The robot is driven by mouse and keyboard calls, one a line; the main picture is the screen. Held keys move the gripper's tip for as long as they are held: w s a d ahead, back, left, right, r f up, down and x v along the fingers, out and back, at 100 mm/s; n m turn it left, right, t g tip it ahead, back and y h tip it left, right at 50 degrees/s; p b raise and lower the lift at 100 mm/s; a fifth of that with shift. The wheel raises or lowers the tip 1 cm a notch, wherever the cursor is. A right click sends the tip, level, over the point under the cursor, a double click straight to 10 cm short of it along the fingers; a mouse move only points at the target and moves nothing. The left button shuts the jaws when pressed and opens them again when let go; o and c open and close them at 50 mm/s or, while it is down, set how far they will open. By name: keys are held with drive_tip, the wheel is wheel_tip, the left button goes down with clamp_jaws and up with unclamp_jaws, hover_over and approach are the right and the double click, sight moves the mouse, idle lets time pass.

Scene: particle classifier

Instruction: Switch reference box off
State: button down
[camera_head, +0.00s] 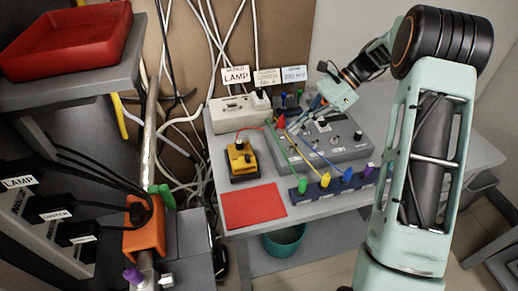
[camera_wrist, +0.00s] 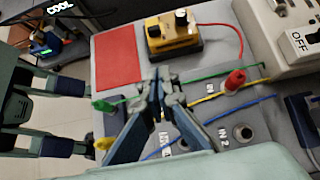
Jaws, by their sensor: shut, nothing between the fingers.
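No label in view reads "reference box". A cream box (camera_head: 238,113) stands at the back left of the table; in the wrist view, a cream box (camera_wrist: 272,48) bears an OFF label. My gripper (camera_head: 318,105) is above the console. In the wrist view its fingers (camera_wrist: 158,82) are together and empty.
Coloured wires cross the console to a dark socket strip (camera_head: 330,185) along its front. A red mat (camera_head: 255,205) lies flat at the table's front left. A shelf with a red tray (camera_head: 68,38) is at left.

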sight(247, 156)
idle(0.3)
drive_tip(key=x, duration=0.9)
drive_tip(key=shift+s+a+f, duration=0.2)
drive_tip(key=shift+a+f, duration=0.05)
drive_tip(key=a, duration=0.1)
drive_tip(key=s+a, duration=0.1)
drive_tip(key=a, duration=0.1)
drive_tip(key=shift+a, duration=0.1)
drive_tip(key=shift+s+a+f, duration=0.1)
drive_tip(key=shift+a, duration=0.3)
drive_tip(key=shift+s+a, duration=0.2)
drive_tip(key=shift+a, duration=0.5)
drive_tip(key=shift+s+a, duration=0.15)
drive_tip(key=shift+a, duration=0.55)
drive_tip(key=shift+d, duration=0.2)
